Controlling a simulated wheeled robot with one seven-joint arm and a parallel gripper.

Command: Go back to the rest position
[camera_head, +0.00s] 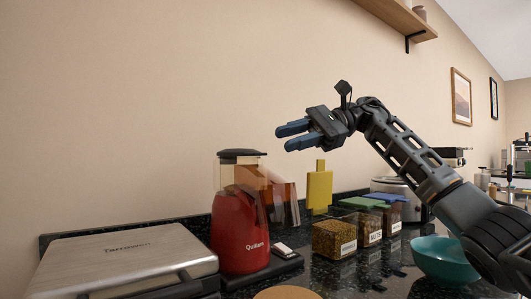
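My gripper (296,135) is in the air above the counter, near the middle of the head view, with its two blue-tipped fingers pointing left. The fingers are spread apart and nothing shows between them. My arm reaches in from the lower right and bends at the wrist. The gripper is above and to the right of a red coffee grinder (238,230) with a clear hopper, apart from it. A yellow board-shaped thing (319,190) is below the gripper.
The dark speckled counter (350,275) holds a silver press grill (125,258) at left. Several clear food containers (334,240) stand mid-counter. A teal bowl (440,258) is at right, near my arm. A wooden shelf (400,18) is on the wall above. The air left of my gripper is free.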

